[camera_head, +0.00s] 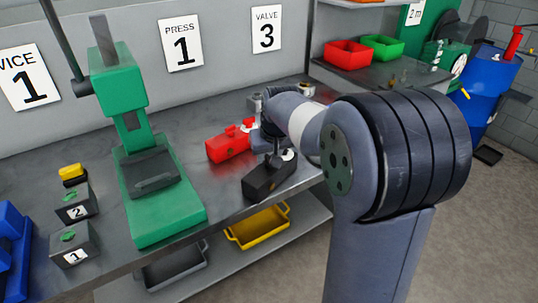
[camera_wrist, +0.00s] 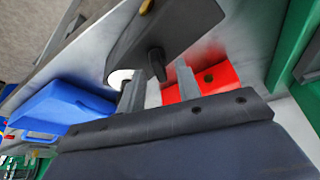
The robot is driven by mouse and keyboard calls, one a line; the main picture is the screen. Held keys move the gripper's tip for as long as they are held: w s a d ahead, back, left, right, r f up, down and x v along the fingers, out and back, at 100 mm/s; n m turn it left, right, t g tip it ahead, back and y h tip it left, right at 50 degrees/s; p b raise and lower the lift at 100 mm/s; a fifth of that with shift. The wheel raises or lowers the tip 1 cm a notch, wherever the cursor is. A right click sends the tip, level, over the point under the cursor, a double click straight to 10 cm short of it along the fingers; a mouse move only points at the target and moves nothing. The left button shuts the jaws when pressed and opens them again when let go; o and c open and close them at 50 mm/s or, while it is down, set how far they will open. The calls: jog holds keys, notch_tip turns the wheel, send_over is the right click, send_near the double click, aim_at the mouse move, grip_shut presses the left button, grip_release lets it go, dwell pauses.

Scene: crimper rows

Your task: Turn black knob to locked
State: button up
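The black block (camera_head: 268,180) stands near the front edge of the bench, below my gripper (camera_head: 272,143). In the wrist view the dark block (camera_wrist: 180,30) fills the upper middle, and its black knob (camera_wrist: 157,63) sticks out toward me. My gripper (camera_wrist: 160,80) is open, with one pale finger on each side of the knob and gaps visible beside it. I cannot tell whether either finger touches it. A white round disc (camera_wrist: 120,78) shows beside the knob. In the head view my gripper and wrist partly hide the knob.
A red block (camera_head: 230,144) sits just behind and left of the black block. A blue block (camera_wrist: 60,107) is near in the wrist view. A green press (camera_head: 150,185) stands to the left. A yellow tray (camera_head: 257,228) is on the shelf below.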

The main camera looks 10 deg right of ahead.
jog(key=shift+w+f, duration=0.1)
jog(key=shift+f, duration=0.1)
grip_shut()
dwell(0.6)
jog(key=m+h, duration=0.1)
jog(key=m, duration=0.1)
jog(key=m+h, duration=0.1)
jog(key=m, duration=0.2)
jog(key=shift+a+m, duration=0.2)
jog(key=shift+m, duration=0.1)
jog(key=m+g+h, duration=0.1)
jog(key=m, duration=0.4)
jog(key=shift+w+g+h, duration=0.1)
jog(key=shift+g+h, duration=0.3)
jog(key=shift+m, duration=0.4)
